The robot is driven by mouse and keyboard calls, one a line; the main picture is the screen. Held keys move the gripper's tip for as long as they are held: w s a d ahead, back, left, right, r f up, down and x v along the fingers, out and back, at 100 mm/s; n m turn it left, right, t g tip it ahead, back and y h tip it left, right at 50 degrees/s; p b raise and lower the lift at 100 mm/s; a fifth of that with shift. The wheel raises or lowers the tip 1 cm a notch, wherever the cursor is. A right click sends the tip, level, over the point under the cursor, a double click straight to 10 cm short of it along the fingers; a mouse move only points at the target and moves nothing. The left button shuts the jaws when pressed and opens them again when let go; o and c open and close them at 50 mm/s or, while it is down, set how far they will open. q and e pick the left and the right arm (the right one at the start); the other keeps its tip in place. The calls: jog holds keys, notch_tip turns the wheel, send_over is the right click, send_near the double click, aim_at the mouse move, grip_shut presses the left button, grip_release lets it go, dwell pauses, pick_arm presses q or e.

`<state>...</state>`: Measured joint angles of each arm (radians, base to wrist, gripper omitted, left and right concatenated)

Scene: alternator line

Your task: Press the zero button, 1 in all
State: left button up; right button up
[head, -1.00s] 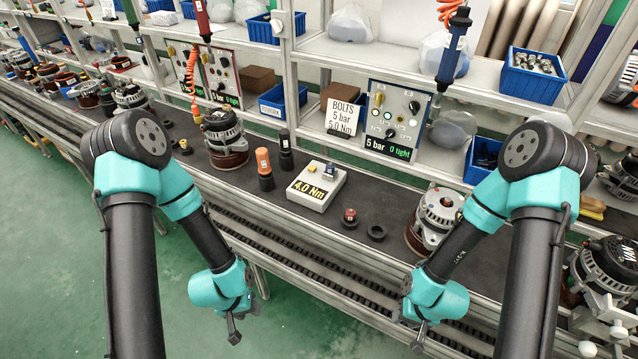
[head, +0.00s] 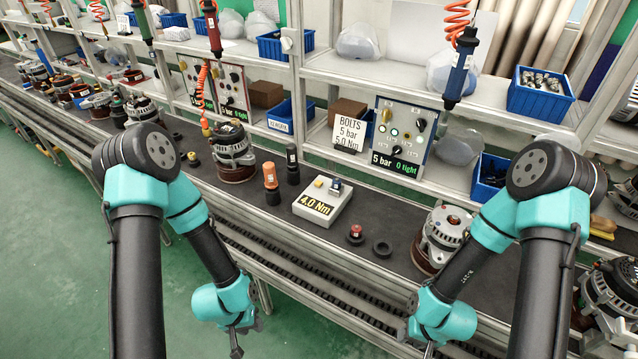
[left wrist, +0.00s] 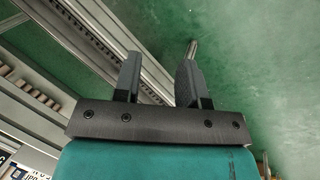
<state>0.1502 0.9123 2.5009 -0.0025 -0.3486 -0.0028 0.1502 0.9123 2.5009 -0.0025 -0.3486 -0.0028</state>
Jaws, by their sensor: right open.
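A light grey box (head: 340,206) with a yellow-on-black display reading 4.0 Nm stands on the dark bench top. A small yellow button (head: 319,183) and a small dark blue and white part (head: 336,186) are on its top; I cannot read any zero label. A control panel (head: 402,135) behind it reads 5 bar, 0 tight and has knobs and small buttons. My left gripper (head: 237,343) hangs in front of the bench, below and left of the box; its jaws are apart and empty in the left wrist view (left wrist: 160,62). My right gripper (head: 428,350) is low in front, open, partly cut off.
An orange-topped tool (head: 271,180) and a black cylinder (head: 292,164) stand left of the box. A red-topped part (head: 355,233) and a black ring (head: 382,249) lie right of it. An alternator (head: 446,232) is near my right arm. A blue screwdriver (head: 461,66) hangs above.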

pick_arm(q)
grip_shut()
dwell(1.5)
